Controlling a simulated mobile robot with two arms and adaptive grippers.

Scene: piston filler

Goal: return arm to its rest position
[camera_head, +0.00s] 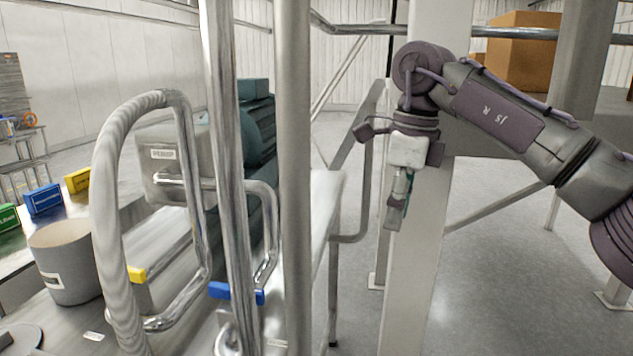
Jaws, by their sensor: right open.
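My right arm (510,112) comes in from the right edge, raised and bent at a purple-grey joint. My right gripper (398,205) hangs from it, pointing down in front of a pale upright post (425,260). The gripper is open and empty. Its fingers are seen nearly edge-on, so the gap between them is hard to make out. It is to the right of the filling machine and apart from it. My left gripper is not in view.
The piston filler's metal pipes (292,180) and ribbed hose (108,190) fill the left and middle. A grey bucket (65,270) stands on the metal table at left. Blue (43,199) and yellow (77,180) boxes are behind it. Cardboard boxes (525,55) sit at upper right. Open floor lies at lower right.

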